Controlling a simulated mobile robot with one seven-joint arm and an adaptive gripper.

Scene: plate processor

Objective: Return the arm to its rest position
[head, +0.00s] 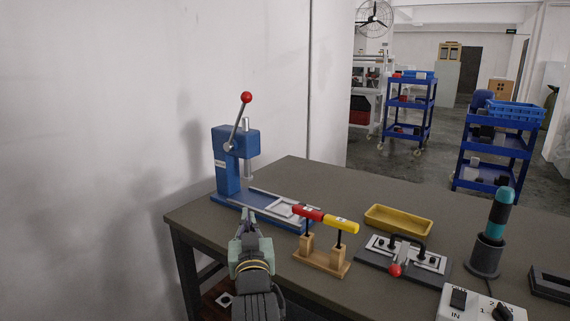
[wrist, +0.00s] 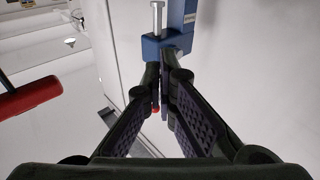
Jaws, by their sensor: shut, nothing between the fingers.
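My gripper (head: 248,216) is shut and empty at the front left edge of the workbench, just in front of the blue press. In the wrist view the two dark fingers (wrist: 166,85) come together near the middle, with nothing held between them. My arm reaches up from the bottom of the head view, left of the wooden stand. The lower part of the arm is out of view.
A blue lever press (head: 226,160) with a red knob stands behind my gripper. A wooden stand (head: 322,258) holding a red and yellow bar is close on the right. A clamp fixture (head: 405,262), yellow tray (head: 397,222) and dark holder (head: 486,255) stand farther right.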

